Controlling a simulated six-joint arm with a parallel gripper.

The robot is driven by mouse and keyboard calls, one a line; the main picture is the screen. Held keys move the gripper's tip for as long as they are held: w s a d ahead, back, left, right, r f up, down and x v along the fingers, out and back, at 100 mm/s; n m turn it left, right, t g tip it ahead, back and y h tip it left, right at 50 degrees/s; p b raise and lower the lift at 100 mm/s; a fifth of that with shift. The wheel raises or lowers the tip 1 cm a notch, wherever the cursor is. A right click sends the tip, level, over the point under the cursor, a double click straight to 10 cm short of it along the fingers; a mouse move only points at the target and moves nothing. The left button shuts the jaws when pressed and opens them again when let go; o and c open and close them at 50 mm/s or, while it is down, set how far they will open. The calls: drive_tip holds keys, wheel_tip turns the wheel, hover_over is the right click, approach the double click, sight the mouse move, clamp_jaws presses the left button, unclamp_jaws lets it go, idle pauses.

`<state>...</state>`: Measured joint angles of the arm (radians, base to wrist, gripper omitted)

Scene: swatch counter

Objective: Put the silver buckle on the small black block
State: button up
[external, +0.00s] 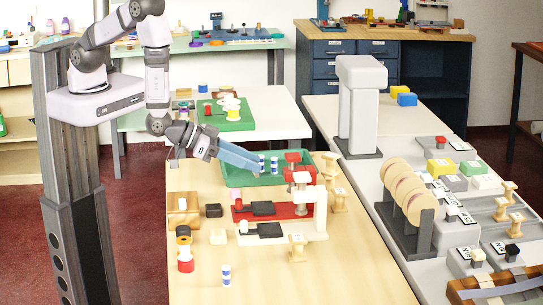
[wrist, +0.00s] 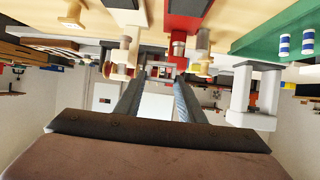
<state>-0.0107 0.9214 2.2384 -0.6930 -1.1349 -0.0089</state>
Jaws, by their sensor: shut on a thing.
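The small black block (external: 213,210) sits on the near wooden table in the external view, just right of a wooden block. My gripper (external: 257,165) has pale blue fingers and is tilted down to the right, above the near edge of the green tray. It is up and to the right of the black block and clear of it. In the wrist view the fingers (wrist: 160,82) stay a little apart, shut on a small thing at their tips. I take it to be the silver buckle, but its outline does not show clearly.
The green tray (external: 232,181) holds blue-and-white striped cylinders. A red press (external: 281,211) and a cream press (external: 281,236) stand right of the black block. Stacked spools (external: 185,255) and a striped cylinder (external: 226,276) stand in front. The table's front right is clear.

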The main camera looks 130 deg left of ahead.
drive_tip(key=m+h+p, duration=0.1)
hover_over(207, 206)
drive_tip(key=shift+t, duration=0.4)
wheel_tip(207, 206, down, 6)
drive_tip(key=b, duration=0.4)
drive_tip(key=shift+d+b, duration=0.1)
drive_tip(key=shift+b, duration=0.3)
drive_tip(key=shift+w+f+p, duration=0.1)
drive_tip(key=shift+f+p, duration=0.15)
drive_tip(key=shift+p, duration=0.2)
drive_tip(key=shift+f+p, duration=0.3)
drive_tip(key=shift+f, duration=1.6)
drive_tip(key=shift+f, duration=0.1)
drive_tip(key=shift+f, duration=0.1)
drive_tip(key=o, duration=1)
